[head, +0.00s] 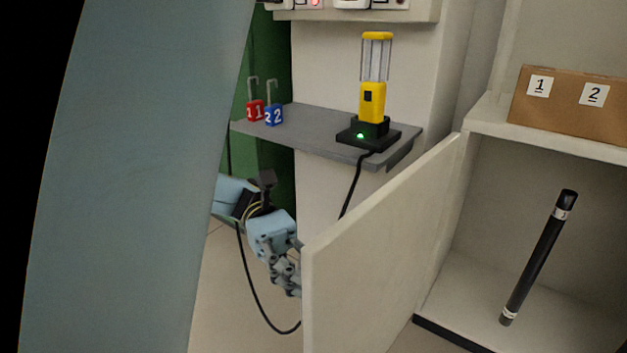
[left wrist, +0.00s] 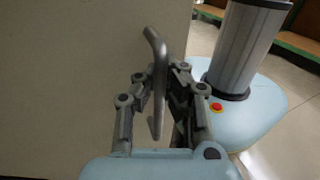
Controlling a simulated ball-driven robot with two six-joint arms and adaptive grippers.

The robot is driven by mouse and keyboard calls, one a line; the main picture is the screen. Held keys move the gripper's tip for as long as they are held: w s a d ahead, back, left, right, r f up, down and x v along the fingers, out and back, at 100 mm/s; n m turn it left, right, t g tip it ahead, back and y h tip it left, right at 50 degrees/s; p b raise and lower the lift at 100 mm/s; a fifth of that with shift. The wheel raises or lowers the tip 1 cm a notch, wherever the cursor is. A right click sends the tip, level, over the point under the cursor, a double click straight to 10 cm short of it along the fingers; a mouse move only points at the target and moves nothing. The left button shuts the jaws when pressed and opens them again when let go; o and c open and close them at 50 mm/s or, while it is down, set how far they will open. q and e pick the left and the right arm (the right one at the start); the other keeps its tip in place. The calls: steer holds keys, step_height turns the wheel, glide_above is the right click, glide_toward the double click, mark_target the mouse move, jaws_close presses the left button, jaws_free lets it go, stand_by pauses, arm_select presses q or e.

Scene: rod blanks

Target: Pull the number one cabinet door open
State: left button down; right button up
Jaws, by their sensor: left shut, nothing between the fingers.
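The cabinet door (head: 385,240) stands swung open at an angle, and the inside of the cabinet shows to its right. No number is visible on the door. My left gripper (head: 290,275) is at the door's outer side near its free edge, partly hidden by that edge. In the left wrist view, the bar handle (left wrist: 158,80) on the door face (left wrist: 80,80) appears at my left gripper's fingers (left wrist: 160,85). The fingers are shut with nothing gripped; whether they touch the handle is unclear. My right gripper is not in view.
A black rod (head: 538,260) with pale bands leans inside the cabinet. A brown box (head: 570,103) labelled 1 and 2 sits above it. A grey shelf (head: 310,140) holds a yellow lamp (head: 373,100) and red (head: 255,111) and blue (head: 274,115) numbered padlocks. A black cable hangs near my left arm.

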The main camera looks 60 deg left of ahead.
arm_select(q)
steer(key=shift+a, duration=0.15)
steer(key=c, duration=1.4)
jaws_free()
steer(key=a, duration=1.2)
steer(key=shift+s, duration=0.1)
